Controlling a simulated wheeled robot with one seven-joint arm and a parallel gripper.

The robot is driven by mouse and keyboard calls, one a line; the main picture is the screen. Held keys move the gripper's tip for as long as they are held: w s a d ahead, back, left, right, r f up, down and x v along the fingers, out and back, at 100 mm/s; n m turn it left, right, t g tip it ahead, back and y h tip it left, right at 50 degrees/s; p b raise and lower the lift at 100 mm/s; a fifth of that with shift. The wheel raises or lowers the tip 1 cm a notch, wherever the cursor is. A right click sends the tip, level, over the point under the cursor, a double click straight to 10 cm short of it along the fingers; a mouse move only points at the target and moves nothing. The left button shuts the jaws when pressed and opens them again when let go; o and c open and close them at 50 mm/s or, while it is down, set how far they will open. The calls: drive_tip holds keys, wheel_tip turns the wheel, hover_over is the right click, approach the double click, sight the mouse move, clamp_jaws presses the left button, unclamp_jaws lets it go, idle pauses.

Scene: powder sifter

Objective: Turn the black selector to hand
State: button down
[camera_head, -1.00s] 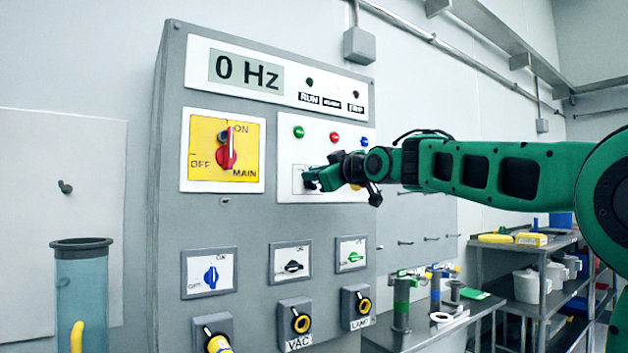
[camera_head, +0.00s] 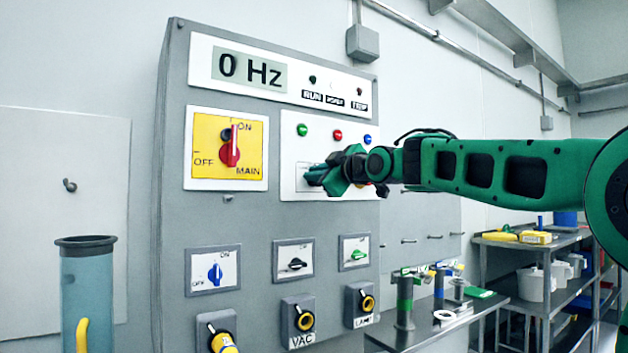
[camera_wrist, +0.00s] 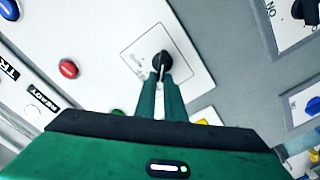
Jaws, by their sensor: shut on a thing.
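The black selector (camera_wrist: 162,60) sits on a small white plate (camera_wrist: 138,42) on the control panel, seen in the wrist view. My gripper (camera_wrist: 165,76) is shut on its handle, with the two green fingers close together around it. In the head view my gripper (camera_head: 317,176) reaches the white button panel (camera_head: 290,152) from the right and hides the selector. Small lettering stands beside the selector, but it is too blurred to read, so I cannot tell its setting.
Green (camera_head: 302,130), red (camera_head: 338,135) and blue buttons sit above my gripper. The red main switch (camera_head: 230,150) is to the left. Smaller blue, black (camera_head: 297,264) and green knobs are below. The display (camera_head: 249,69) reads 0 Hz. A shelf stands at right.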

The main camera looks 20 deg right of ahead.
drive_tip(key=c, duration=1.8)
unclamp_jaws()
drive_tip(key=shift+c, duration=0.2)
drive_tip(key=shift+s, duration=0.15)
drive_tip(key=v, duration=1)
drive_tip(key=shift+d, duration=0.15)
drive_tip(key=shift+s, duration=0.15)
drive_tip(key=shift+f, duration=0.15)
